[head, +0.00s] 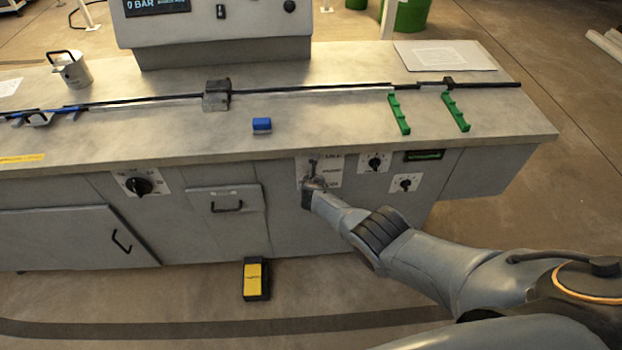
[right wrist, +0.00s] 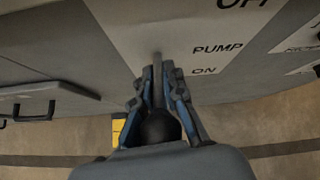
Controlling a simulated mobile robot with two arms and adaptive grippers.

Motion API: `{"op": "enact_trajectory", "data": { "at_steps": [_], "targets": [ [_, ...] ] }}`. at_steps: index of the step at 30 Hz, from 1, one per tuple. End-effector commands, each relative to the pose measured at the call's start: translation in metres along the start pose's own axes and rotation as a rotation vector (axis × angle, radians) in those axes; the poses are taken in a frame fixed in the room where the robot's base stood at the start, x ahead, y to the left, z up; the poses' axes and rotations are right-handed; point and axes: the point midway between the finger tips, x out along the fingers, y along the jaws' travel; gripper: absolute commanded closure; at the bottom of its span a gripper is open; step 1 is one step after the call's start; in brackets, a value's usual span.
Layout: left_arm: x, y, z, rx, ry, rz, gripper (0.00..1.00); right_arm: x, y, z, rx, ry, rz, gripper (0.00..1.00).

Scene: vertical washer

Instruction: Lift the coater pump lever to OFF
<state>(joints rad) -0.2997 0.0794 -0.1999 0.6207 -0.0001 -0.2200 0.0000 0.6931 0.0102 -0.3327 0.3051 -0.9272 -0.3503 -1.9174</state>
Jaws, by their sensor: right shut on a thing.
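The pump lever (right wrist: 158,88) is a thin grey rod ending in a dark round knob (right wrist: 160,127). It stands out from a white plate (right wrist: 170,35) marked OFF at the top, PUMP, and ON lower down. In the right wrist view my right gripper (right wrist: 160,88) is shut around the rod, with the knob between its fingers. In the head view my right gripper (head: 310,188) is at the lower part of the plate (head: 328,166) on the cabinet front, covering most of the lever. My left gripper is not in view.
Two small dials (head: 375,162) (head: 405,183) sit right of the plate. A drawer with a handle (head: 226,206) is to its left. A blue block (head: 262,125) and green racks (head: 399,114) lie on the worktop (head: 330,125). A yellow and black pedal (head: 254,279) stands on the floor.

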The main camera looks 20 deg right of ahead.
Motion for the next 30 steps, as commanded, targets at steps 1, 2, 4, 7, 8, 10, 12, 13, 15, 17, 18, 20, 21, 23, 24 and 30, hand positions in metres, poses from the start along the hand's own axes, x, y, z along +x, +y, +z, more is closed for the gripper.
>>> {"op": "enact_trajectory", "data": {
  "at_steps": [1,2,4,7,8,10,12,13,15,17,18,20,21,23,24,30],
  "targets": [
    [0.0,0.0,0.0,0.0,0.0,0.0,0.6,-0.001,0.002,0.004,0.001,-0.006,0.004,0.84],
    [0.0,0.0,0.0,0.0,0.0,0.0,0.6,-0.001,0.002,0.004,0.001,-0.006,0.004,0.78],
    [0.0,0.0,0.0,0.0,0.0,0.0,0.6,0.0,0.002,0.004,0.001,-0.005,0.003,0.66],
    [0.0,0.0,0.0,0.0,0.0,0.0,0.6,0.0,0.001,0.002,0.001,-0.004,0.002,0.66],
    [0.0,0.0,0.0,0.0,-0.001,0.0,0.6,0.0,0.001,0.002,0.001,-0.003,0.001,0.66],
    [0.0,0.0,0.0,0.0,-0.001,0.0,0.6,0.0,0.0,0.002,0.001,-0.002,0.001,0.66],
    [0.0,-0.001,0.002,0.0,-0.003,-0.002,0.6,0.0,0.0,0.001,0.001,-0.002,0.0,0.66],
    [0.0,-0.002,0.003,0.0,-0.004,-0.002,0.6,0.0,0.0,0.001,0.001,-0.002,0.0,0.66],
    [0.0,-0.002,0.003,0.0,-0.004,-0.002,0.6,-0.001,0.001,0.0,0.001,-0.001,0.0,0.66],
    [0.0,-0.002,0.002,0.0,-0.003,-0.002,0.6,-0.002,0.001,0.0,0.002,-0.002,0.001,0.66],
    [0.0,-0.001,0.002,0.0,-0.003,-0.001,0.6,-0.002,0.002,0.0,0.003,-0.003,0.002,0.66],
    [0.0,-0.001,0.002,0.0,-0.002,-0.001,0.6,-0.004,0.003,0.001,0.003,-0.004,0.002,0.66],
    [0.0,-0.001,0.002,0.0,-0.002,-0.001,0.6,-0.005,0.003,0.0,0.004,-0.004,0.002,0.66],
    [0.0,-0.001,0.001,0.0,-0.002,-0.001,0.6,-0.008,0.003,0.001,0.004,-0.004,0.002,0.66],
    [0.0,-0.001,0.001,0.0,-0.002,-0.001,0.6,-0.01,0.003,0.001,0.003,-0.005,0.003,0.66],
    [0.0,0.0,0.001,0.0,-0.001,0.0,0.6,-0.022,0.003,-0.008,0.0,-0.005,-0.001,0.66]
  ]
}}
